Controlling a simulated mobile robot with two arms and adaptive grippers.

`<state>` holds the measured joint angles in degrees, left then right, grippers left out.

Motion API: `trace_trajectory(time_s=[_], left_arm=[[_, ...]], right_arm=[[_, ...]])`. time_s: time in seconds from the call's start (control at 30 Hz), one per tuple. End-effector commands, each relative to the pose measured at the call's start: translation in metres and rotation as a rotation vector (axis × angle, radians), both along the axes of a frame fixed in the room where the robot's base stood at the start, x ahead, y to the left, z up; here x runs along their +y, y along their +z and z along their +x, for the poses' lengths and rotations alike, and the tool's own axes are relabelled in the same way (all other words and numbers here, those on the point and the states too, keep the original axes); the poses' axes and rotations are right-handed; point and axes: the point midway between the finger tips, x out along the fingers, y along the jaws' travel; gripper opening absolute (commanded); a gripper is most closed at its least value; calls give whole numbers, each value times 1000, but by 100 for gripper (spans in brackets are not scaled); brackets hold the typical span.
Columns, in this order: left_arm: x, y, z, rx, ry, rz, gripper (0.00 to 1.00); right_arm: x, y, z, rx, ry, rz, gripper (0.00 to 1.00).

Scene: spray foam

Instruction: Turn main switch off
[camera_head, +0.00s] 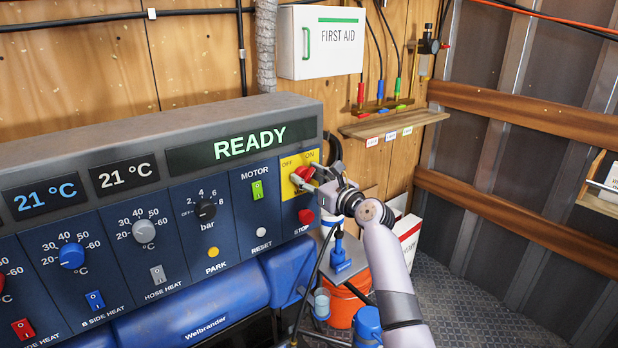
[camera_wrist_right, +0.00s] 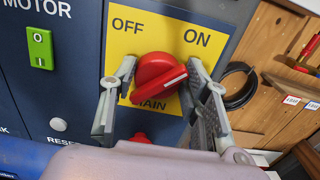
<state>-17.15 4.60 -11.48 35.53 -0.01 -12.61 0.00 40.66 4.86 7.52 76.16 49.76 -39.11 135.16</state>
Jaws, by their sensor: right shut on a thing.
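The main switch is a red rotary knob (camera_head: 305,171) on a yellow plate (camera_head: 289,163) at the right end of the blue control panel. In the right wrist view the knob (camera_wrist_right: 155,70) sits below the OFF and ON labels, its white line running slantwise and rising to the right. My right gripper (camera_wrist_right: 160,76) has one finger on each side of the knob and is shut on it. In the head view the right gripper (camera_head: 309,177) reaches the knob from the right and partly covers it. My left gripper is not in view.
A red STOP button (camera_head: 306,216) lies just below the gripper. The green MOTOR switch (camera_head: 258,190) is to its left. The display (camera_head: 240,146) reads READY. A wooden shelf (camera_head: 395,123) and an orange bucket (camera_head: 346,302) are nearby. Open floor (camera_head: 480,315) lies at right.

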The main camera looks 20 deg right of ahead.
Motion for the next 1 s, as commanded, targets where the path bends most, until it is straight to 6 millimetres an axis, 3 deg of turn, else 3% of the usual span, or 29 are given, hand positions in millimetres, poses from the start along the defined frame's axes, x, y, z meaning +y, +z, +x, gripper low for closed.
trace_trajectory(time_s=[0.37,1.0], left_arm=[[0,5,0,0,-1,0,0],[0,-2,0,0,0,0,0]], right_arm=[[3,-1,-1,-70,2,-198,15],[6,-5,-2,-277,3,-768,15]])
